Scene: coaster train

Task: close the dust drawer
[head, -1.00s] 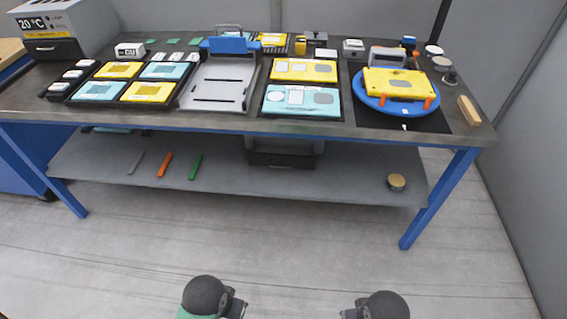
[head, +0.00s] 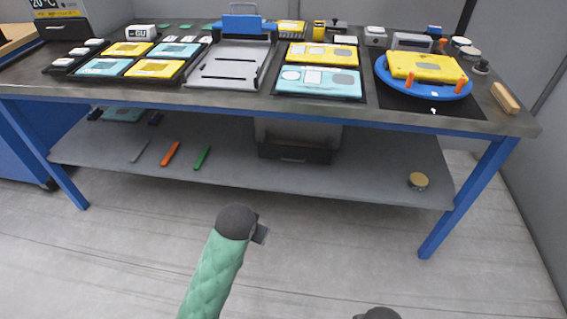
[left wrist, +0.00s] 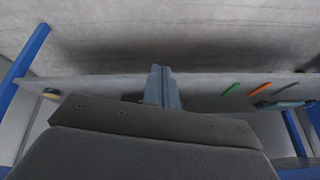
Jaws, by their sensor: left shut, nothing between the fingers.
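A grey box (head: 298,132) stands on the lower shelf under the bench, with a dark drawer (head: 295,153) at its bottom front. This looks like the dust drawer; how far it stands out is hard to tell. In the left wrist view I cannot make it out. My left arm, in a green sleeve, reaches up below the shelf in the head view, apart from the drawer. My left gripper (left wrist: 162,88) shows in the left wrist view with its fingers together and empty. Only a dark rounded part of my right arm shows at the bottom edge; its gripper is out of view.
The lower shelf (head: 370,175) holds grey, orange (head: 171,154) and green (head: 202,158) sticks left of the box and a round tin (head: 418,181) at right. The bench top (head: 340,113) above carries trays and a blue turntable (head: 424,90). Floor before the shelf is clear.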

